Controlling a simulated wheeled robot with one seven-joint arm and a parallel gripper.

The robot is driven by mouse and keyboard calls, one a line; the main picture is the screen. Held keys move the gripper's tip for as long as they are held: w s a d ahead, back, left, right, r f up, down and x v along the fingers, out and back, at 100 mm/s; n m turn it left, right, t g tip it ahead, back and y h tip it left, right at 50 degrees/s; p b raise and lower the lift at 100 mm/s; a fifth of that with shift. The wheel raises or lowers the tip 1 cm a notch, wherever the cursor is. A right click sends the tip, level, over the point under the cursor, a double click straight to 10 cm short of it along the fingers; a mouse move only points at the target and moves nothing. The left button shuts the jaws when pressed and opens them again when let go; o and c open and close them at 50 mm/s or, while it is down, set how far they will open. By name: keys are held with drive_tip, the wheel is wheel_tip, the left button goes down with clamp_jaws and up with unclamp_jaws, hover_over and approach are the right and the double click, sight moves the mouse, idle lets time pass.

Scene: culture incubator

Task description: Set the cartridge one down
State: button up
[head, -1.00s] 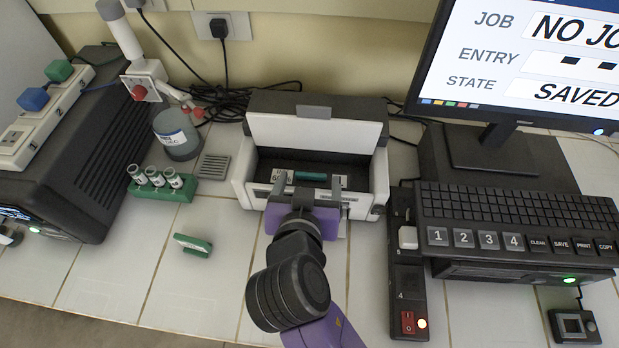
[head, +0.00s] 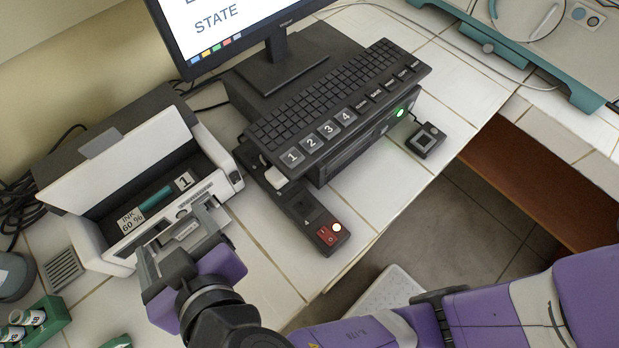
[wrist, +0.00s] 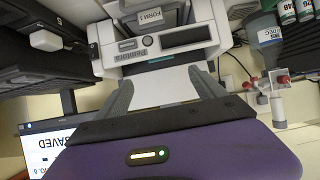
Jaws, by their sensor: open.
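The teal cartridge (head: 155,198) lies in the open bay of the white and dark grey printer (head: 113,165), between an "INK 60 %" label and a "1" label. Only a thin teal strip (wrist: 160,60) of it shows in the wrist view, behind the printer's front. I cannot read a number on the cartridge itself. My gripper (head: 180,232) is open and empty, close over the printer's front edge and apart from the cartridge. Its two spread fingers also show in the wrist view (wrist: 165,95), with the white open lid behind them.
A keyboard (head: 330,100) and a dark switch strip (head: 300,205) stand right of the printer, below the monitor (head: 235,30). A green vial rack (head: 35,325) is at lower left. Bare tiles lie in front of the printer.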

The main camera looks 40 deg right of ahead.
drive_tip(key=s+d+f+n, duration=0.1)
drive_tip(key=s+d+f, duration=0.1)
drive_tip(key=d+f, duration=0.1)
drive_tip(key=s+d+f+n+y, duration=0.1)
drive_tip(key=s+d+f, duration=0.2)
drive_tip(key=d, duration=0.3)
drive_tip(key=s+d+f+n+y, duration=0.1)
drive_tip(key=s+d+f, duration=0.1)
drive_tip(key=d+f, duration=0.2)
drive_tip(key=shift+s+d+f+n, duration=0.15)
drive_tip(key=shift+d+f+n, duration=0.15)
drive_tip(key=shift+f, duration=0.25)
drive_tip(key=shift+m+t, duration=0.4)
drive_tip(key=shift+m, duration=0.2)
drive_tip(key=s+d, duration=0.1)
drive_tip(key=s, duration=0.1)
drive_tip(key=s+d, duration=0.2)
drive_tip(key=s+d+r, duration=0.1)
drive_tip(key=s, duration=0.2)
drive_tip(key=shift+d+r, duration=0.1)
drive_tip(key=shift+d, duration=0.25)
drive_tip(key=s+d+r+m+t+h, duration=0.1)
drive_tip(key=s+d+r+m, duration=0.1)
drive_tip(key=s+d+r, duration=0.2)
drive_tip(key=s+r, duration=0.1)
drive_tip(key=s, duration=0.2)
drive_tip(key=shift+d+t+h, duration=0.15)
drive_tip(key=shift+t+h, duration=0.15)
drive_tip(key=shift+h, duration=0.1)
drive_tip(key=shift+w+r, duration=0.1)
